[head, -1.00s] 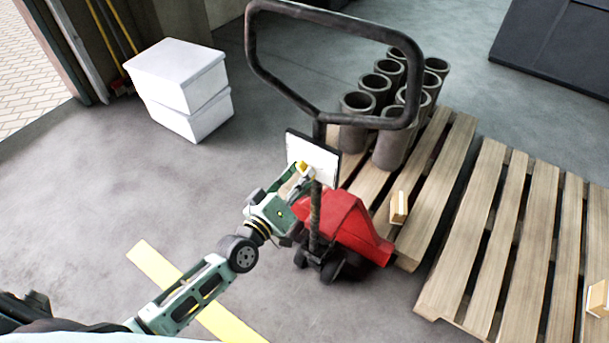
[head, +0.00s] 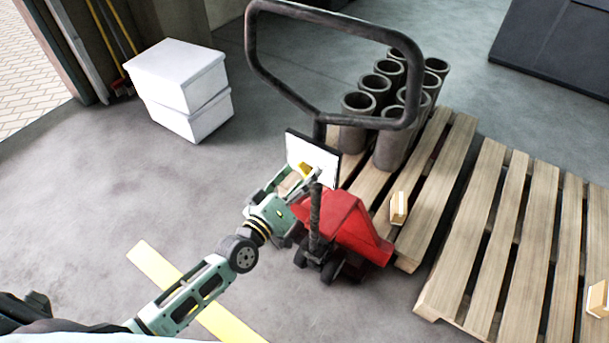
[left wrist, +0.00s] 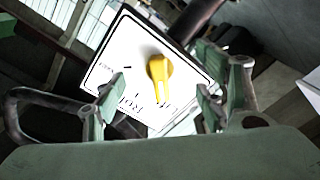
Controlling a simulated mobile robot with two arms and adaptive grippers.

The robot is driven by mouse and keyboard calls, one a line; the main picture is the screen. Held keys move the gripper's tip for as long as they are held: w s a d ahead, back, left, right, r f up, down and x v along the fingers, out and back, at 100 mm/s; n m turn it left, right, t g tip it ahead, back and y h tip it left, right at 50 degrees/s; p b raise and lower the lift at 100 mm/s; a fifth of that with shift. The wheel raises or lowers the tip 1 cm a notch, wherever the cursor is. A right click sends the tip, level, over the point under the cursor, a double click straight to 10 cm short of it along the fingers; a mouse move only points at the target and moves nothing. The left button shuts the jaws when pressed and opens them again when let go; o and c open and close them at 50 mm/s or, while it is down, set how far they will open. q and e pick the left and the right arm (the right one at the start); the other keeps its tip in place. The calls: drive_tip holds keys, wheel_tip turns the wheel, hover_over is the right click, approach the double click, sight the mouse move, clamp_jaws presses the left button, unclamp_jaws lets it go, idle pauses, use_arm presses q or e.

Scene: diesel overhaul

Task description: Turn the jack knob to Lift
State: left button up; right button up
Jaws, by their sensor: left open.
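The jack's yellow knob (head: 306,169) sits on a white, black-edged panel (head: 327,158) on the handle column of the red pallet jack (head: 343,222). My left gripper (head: 300,182) is open just in front of the panel, with a finger on each side of the knob. In the left wrist view, the knob (left wrist: 159,75) shows between the spread fingers, apart from both. Its long end points down toward the panel's lower edge, among black lettering that looks upside down and is partly hidden. My right gripper is out of view.
The jack's black loop handle (head: 262,75) rises above the panel. A wooden pallet (head: 430,200) with several grey cylinders (head: 391,150) stands behind; another pallet (head: 490,240) is at right. Two white boxes (head: 180,85) are stacked at upper left. Floor at left is clear.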

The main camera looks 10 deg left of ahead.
use_arm(q)
drive_tip(key=p+v, duration=0.1)
drive_tip(key=v, duration=0.6)
idle(0.4)
